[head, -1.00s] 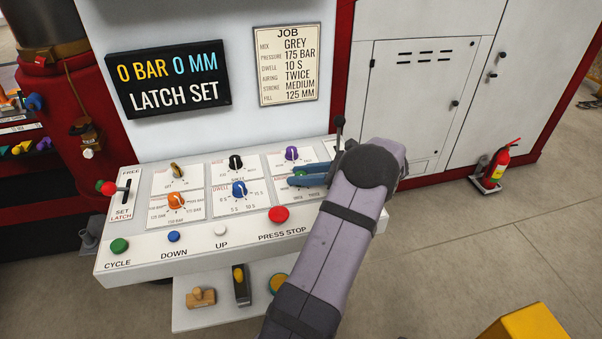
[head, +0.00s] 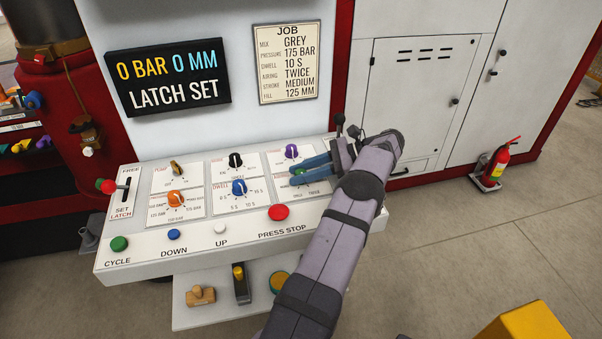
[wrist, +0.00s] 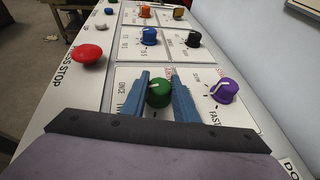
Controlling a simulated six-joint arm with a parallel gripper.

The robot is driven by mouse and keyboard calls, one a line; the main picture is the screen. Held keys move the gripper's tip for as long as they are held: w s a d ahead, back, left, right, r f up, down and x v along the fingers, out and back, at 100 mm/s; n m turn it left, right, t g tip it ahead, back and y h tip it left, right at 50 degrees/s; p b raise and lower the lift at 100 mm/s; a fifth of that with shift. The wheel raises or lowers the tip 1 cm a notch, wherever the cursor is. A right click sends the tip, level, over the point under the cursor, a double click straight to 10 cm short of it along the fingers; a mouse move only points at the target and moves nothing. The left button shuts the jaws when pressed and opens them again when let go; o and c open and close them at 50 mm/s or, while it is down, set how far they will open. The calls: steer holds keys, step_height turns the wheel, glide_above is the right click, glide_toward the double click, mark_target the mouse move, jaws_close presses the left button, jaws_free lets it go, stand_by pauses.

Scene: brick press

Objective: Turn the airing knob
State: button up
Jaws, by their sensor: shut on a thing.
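The airing knob is green with a white pointer line. In the wrist view the airing knob (wrist: 158,94) sits between the two blue fingers of my gripper (wrist: 161,82). The fingers are shut on its sides, and its pointer line faces up and left, near the word ONCE. In the head view my gripper (head: 298,170) reaches in from the right over the lower right panel square. Only a little green of the knob shows there between the fingers, and its pointer cannot be read. The job card (head: 287,64) reads AIRING TWICE.
The purple knob (wrist: 224,91) is close beside the right finger in the wrist view. The blue dwell knob (head: 239,188), black knob (head: 235,161) and orange knob (head: 176,199) lie left on the panel. The red press stop button (head: 279,212) is near the front edge.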

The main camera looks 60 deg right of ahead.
mark_target(301, 171)
steer(key=shift+n+y, duration=0.3)
steer(key=shift+y, duration=0.1)
stand_by(0.5)
steer(key=o, duration=1.1)
steer(key=shift+c, duration=0.2)
steer(key=shift+r, duration=0.15)
steer(key=shift+r+b, duration=0.3)
steer(key=shift+r, duration=0.3)
step_height(301, 171, up, 7)
steer(key=p, duration=0.2)
steer(key=shift+f+p, duration=0.2)
steer(key=shift+p, duration=0.2)
steer(key=shift+r+p, duration=1)
steer(key=shift+p, duration=0.05)
